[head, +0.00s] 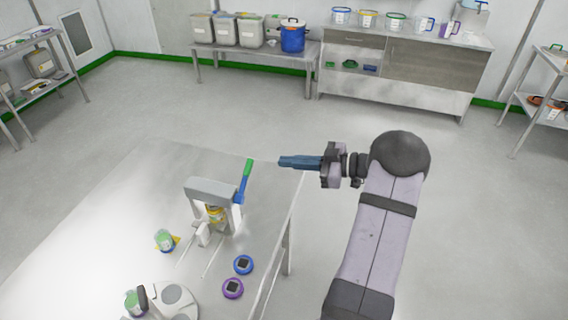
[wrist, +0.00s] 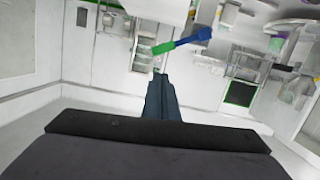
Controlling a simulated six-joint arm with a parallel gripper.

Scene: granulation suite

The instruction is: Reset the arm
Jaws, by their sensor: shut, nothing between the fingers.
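My gripper (head: 281,162) is shut and empty in the head view, its blue fingers pointing left, beyond the table's right edge. It also shows in the wrist view (wrist: 159,78), with the fingertips together. My arm reaches up from the lower right of the head view. To the left of the fingertips, a press-like device (head: 212,188) stands on the metal table (head: 110,205). Its lever has a green and blue handle (head: 246,178), close to my fingertips in the picture but apart from them. The handle also shows just beyond the fingertips in the wrist view (wrist: 182,42).
On the table are a green-labelled jar (head: 165,240), another jar (head: 135,303), a blue round item (head: 243,265), a purple round item (head: 232,288) and a grey round-plated device (head: 178,300). A bench with bins (head: 227,30) and a cabinet (head: 425,65) stand at the back. The floor between is clear.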

